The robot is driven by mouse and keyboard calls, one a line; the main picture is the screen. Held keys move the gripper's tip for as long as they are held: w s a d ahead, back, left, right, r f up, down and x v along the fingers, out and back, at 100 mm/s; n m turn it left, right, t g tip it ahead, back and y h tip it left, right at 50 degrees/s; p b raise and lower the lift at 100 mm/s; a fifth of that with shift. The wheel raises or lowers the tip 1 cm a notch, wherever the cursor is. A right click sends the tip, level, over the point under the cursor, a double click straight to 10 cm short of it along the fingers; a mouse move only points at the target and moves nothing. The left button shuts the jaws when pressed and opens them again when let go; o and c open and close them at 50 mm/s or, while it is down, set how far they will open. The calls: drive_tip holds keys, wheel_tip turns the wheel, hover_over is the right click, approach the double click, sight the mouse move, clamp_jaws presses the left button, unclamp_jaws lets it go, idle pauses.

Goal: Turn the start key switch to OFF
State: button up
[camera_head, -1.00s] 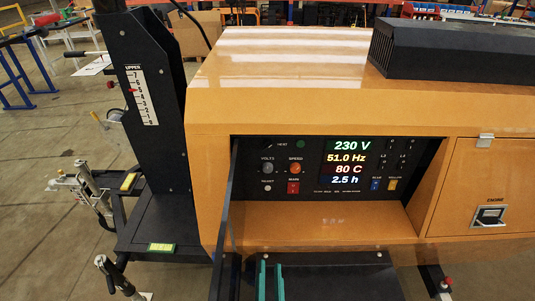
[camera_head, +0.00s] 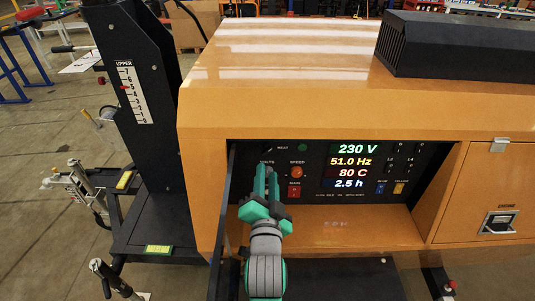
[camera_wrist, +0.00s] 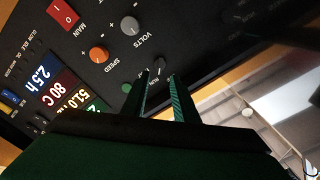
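The dark start key switch (camera_head: 266,149) sits at the upper left of the black control panel (camera_head: 318,196), left of the HEAT label. Its key position is too dark and small to read. My gripper (camera_head: 267,168) is raised in front of the panel's left part, just below the switch in the head view, and covers most of the VOLTS knob. In the wrist view, the two green fingers (camera_wrist: 160,76) are apart with a narrow gap. Their tips point at the switch area, which is dark there. I cannot tell whether they touch the panel.
The orange SPEED knob (camera_head: 297,172), red MAIN switch (camera_head: 294,191) and lit display (camera_head: 353,166) are right of my gripper. An open dark door edge (camera_head: 227,200) stands close on the left. The orange housing (camera_head: 300,100) overhangs the recess.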

sight(267, 152)
drive_tip(key=w, duration=0.9)
clamp_jaws()
